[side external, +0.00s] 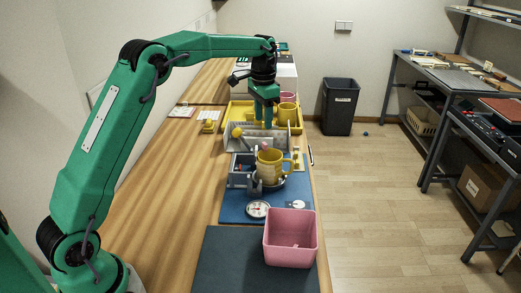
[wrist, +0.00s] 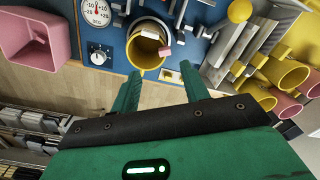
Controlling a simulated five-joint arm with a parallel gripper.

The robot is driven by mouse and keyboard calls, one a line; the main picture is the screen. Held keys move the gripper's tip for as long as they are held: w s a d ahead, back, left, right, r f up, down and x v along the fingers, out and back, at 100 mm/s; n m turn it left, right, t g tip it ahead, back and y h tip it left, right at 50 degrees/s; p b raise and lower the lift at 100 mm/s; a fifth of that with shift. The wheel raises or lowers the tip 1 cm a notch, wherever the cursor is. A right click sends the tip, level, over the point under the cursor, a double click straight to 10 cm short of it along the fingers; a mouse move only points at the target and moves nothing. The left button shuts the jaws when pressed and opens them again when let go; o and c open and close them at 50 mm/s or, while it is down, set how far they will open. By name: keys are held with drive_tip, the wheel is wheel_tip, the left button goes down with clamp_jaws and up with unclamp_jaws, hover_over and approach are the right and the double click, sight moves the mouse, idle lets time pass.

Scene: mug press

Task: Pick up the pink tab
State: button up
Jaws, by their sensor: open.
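A small pink piece, which looks like the pink tab (wrist: 165,51), shows at the rim of the yellow mug (wrist: 133,52) in the wrist view. In the side view a pink piece (side external: 265,146) shows at the top of the yellow mug (side external: 271,167). Whether it rests on the mug or on something behind it I cannot tell. My gripper (wrist: 160,74) is open, its two green fingers apart with nothing between them. In the side view my gripper (side external: 264,118) hangs beyond the mug, above the yellow tray (side external: 236,112) area, apart from the pink piece.
A pink bin (side external: 290,240) stands at the near table edge. A dial gauge (side external: 258,209) lies on the blue mat (side external: 233,204). A grey fixture and a yellow ball knob (side external: 237,132) stand beside the mug. More mugs (side external: 287,109) stand in the tray.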

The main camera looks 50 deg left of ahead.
sight(264, 144)
drive_tip(key=shift+w+a+f, duration=0.2)
drive_tip(key=shift+w+f, duration=0.2)
drive_tip(key=shift+f, duration=0.15)
drive_tip(key=shift+f, duration=0.15)
drive_tip(key=shift+a+f, duration=0.1)
drive_tip(key=shift+f, duration=3.7)
drive_tip(key=c, duration=1)
